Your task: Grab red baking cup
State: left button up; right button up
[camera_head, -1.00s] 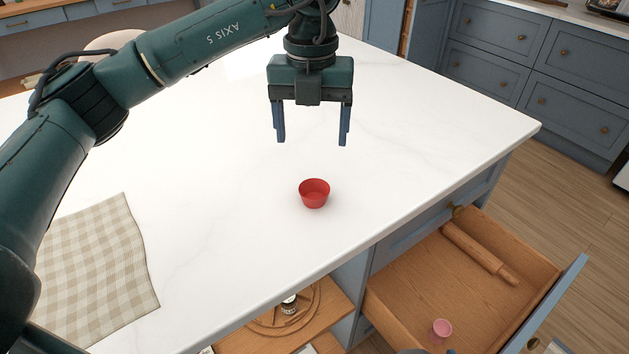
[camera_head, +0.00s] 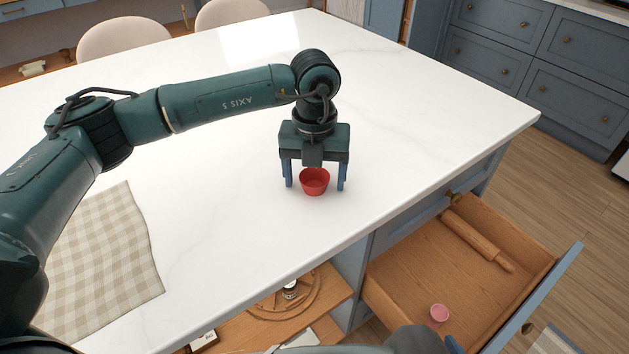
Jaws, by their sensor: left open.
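The red baking cup (camera_head: 314,184) stands upright on the white countertop, near its front edge. My left gripper (camera_head: 315,187) points down over it, open, with one blue finger on each side of the cup. Small gaps seem to show between the fingers and the cup; the palm hides part of the cup's far rim.
An open drawer (camera_head: 420,274) at the lower right holds a rolling pin (camera_head: 478,240) and a pink cup (camera_head: 438,315). A checked cloth (camera_head: 100,262) lies on the counter (camera_head: 215,215) at left. An open shelf with a round wooden tray (camera_head: 283,300) is below. The counter around the cup is clear.

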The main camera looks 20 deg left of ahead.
pick_arm(q)
jog(key=c, duration=1)
jog(key=shift+r, duration=0.1)
